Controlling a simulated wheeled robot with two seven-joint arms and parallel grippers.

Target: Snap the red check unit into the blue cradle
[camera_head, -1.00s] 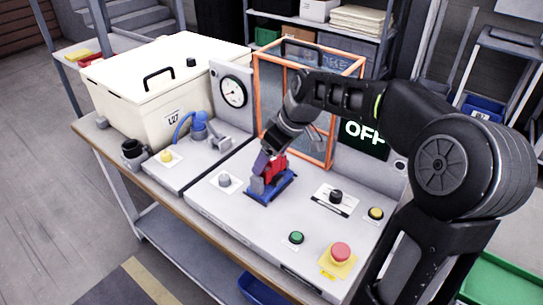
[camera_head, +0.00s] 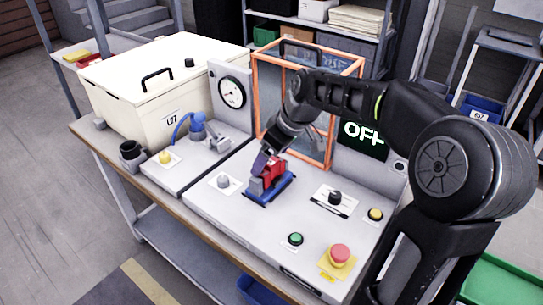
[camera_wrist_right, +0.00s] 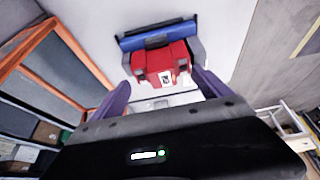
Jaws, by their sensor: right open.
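The red check unit (camera_head: 274,172) sits at the blue cradle (camera_head: 280,188) on the grey bench panel; whether it is fully seated I cannot tell. In the right wrist view the red unit (camera_wrist_right: 163,62) lies against the blue cradle (camera_wrist_right: 158,34), with grey blocks at its sides. My right gripper (camera_head: 262,163) is over the unit, coming down from above. In the right wrist view its purple fingers (camera_wrist_right: 162,93) are apart, one on each side of the unit's near end. My left gripper is not in view.
The orange-framed clear enclosure (camera_head: 329,115) stands just behind the cradle. Around it on the panel are a grey knob (camera_head: 223,181), a black selector (camera_head: 335,197), a green button (camera_head: 295,239) and a red emergency button (camera_head: 340,254). An OFF display (camera_head: 366,135) stands behind.

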